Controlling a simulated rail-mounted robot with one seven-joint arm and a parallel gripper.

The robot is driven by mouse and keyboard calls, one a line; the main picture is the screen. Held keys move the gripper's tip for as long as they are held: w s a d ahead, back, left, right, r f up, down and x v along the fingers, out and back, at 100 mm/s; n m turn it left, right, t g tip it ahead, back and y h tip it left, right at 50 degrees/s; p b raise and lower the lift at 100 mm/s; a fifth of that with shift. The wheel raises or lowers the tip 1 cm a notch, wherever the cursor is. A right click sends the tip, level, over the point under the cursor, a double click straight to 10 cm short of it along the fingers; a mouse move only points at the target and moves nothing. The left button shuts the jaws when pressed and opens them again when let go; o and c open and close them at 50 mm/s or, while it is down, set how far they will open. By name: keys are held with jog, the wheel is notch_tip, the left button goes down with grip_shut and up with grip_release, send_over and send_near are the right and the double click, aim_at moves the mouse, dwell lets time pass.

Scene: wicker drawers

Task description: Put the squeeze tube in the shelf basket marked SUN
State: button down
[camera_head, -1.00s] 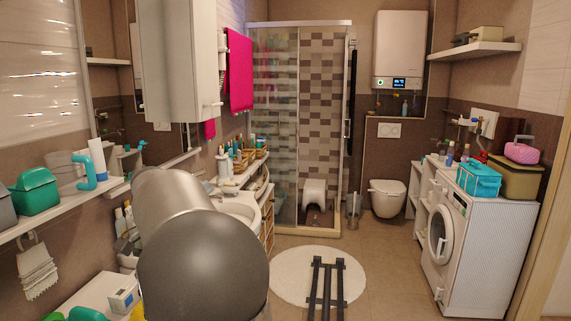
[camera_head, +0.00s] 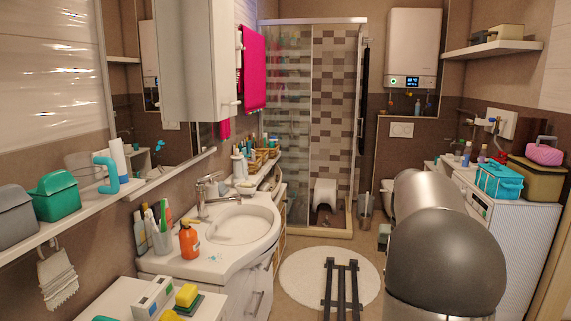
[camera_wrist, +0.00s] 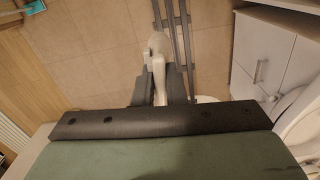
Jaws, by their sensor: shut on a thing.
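In the wrist view my gripper (camera_wrist: 160,88) is shut on a pale, whitish thing, which appears to be the squeeze tube (camera_wrist: 158,48). It sticks out beyond the dark fingers, over the tiled floor. No label on it can be read. In the head view my gripper and the tube are hidden; only my grey arm shows, at the right. Wicker baskets (camera_head: 272,154) holding bottles stand on the shelf beyond the sink. No SUN marking is readable, so I cannot tell which basket carries it.
The white sink (camera_head: 240,226) stands at the left, with an orange bottle (camera_head: 189,241) on its counter. The washing machine (camera_head: 525,240) is at the right with a teal basket (camera_head: 499,181) on top. A round white mat (camera_head: 300,270) lies on the open floor between.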

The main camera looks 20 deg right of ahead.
jog(key=shift+s+d, duration=0.15)
jog(key=shift+d, duration=0.05)
dwell(0.3)
notch_tip(320, 180, up, 6)
jog(key=p, duration=0.5)
jog(key=shift+r+p, duration=0.1)
jog(key=shift+p, duration=0.25)
jog(key=shift+s+a+f+b, duration=0.15)
jog(key=shift+a+f+b, duration=0.05)
jog(key=shift+b, duration=0.1)
jog(key=s+a+b, duration=0.2)
jog(key=s+a, duration=0.2)
jog(key=shift+s, duration=0.3)
